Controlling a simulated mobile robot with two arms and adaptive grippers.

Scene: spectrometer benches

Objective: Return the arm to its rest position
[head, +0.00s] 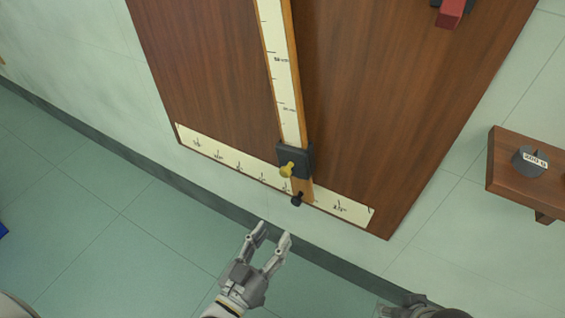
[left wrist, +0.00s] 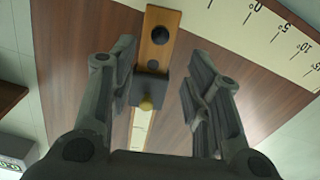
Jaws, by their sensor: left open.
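My left gripper (head: 273,232) is open and empty in the head view, just below the lower edge of the brown wooden board (head: 210,80). In the left wrist view its two fingers (left wrist: 160,70) stand apart, with the dark slider block (left wrist: 150,88) showing between them, beyond the tips. The slider block (head: 300,158) sits near the lower end of the wooden arm with a white scale (head: 282,70). A yellow knob (head: 287,170) is on the block, and a black knob (head: 297,199) is at the arm's end. The gripper appears apart from them.
A white scale strip (head: 225,160) runs along the board's lower edge. A small wooden shelf (head: 505,170) with a grey labelled weight (head: 528,161) juts out at the right. A red object (head: 452,12) is at the top. Open green floor (head: 130,240) lies at lower left.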

